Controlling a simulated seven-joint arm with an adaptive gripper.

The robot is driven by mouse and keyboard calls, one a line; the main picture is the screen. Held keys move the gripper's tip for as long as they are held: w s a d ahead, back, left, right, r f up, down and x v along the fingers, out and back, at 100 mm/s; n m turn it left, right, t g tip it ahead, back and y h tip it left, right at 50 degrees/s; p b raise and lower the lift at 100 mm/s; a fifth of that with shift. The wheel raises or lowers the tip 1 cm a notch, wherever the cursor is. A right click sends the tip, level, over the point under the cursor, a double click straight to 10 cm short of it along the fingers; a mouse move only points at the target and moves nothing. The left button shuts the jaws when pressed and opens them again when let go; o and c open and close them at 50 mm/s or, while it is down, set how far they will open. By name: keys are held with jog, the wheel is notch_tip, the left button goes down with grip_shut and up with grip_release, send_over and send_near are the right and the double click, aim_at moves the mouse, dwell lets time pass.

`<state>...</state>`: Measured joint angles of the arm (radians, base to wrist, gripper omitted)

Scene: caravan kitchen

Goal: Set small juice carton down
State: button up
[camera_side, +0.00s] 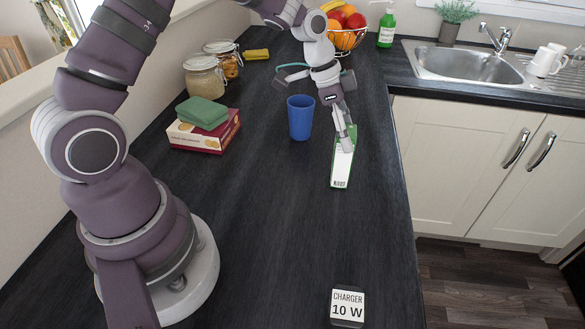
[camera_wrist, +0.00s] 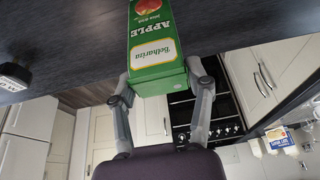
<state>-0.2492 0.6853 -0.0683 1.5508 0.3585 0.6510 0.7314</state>
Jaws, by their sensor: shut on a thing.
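The small juice carton (camera_side: 342,168) is green and white and stands out over the dark counter (camera_side: 270,235), near its right edge. My gripper (camera_side: 346,140) is shut on the carton's upper part, one finger on each side. In the wrist view the carton (camera_wrist: 154,45) shows its green "Belhariza Apple" face between the two fingers of my gripper (camera_wrist: 163,88). Whether its base touches the counter I cannot tell.
A blue cup (camera_side: 300,118) stands just left of the carton. A charger (camera_side: 347,306) lies at the front. The counter between carton and charger is clear.

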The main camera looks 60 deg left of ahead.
jog(key=shift+f, duration=0.2)
jog(key=o, duration=1.2)
jog(key=shift+o, duration=0.2)
jog(key=shift+r, duration=0.1)
jog(key=v, duration=1.2)
jog(key=s+d+n+t+y, duration=0.2)
jog(key=s+n, duration=0.7)
jog(key=s, duration=0.5)
jog(key=shift+s+d+r+y, duration=0.25)
jog(key=shift+s+d+y, duration=0.15)
jog(key=shift+y, duration=0.2)
